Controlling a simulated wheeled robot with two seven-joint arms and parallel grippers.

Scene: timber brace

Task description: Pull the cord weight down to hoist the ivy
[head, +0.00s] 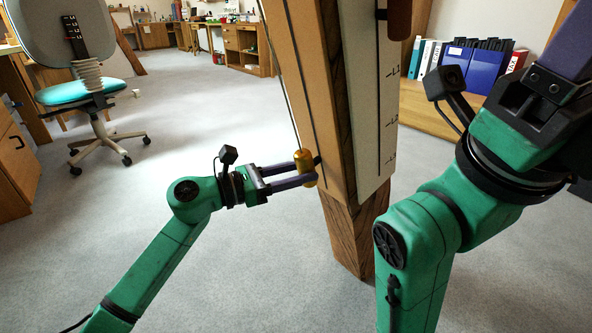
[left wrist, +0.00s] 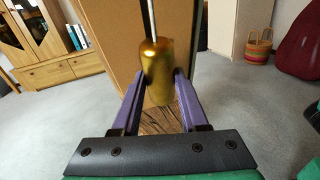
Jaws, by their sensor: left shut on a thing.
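The cord weight (head: 304,160) is a small brass-coloured cylinder hanging on a thin cord along the brown face of the timber post (head: 310,100). My left gripper (head: 308,177) is shut on it, with purple fingers on either side. In the left wrist view the weight (left wrist: 158,62) stands upright between the fingertips, its cord running up from its top. My right gripper (head: 560,75) is at the upper right, cut by the frame edge, so its fingertips are hidden. The ivy does not show in either view.
A white scale board (head: 372,130) with marks is on the post's right side, a dark brown object (head: 398,20) at its top. A swivel chair (head: 85,92) stands at left. Binders (head: 470,65) sit on a low wooden unit at right. Grey carpet is open around the post.

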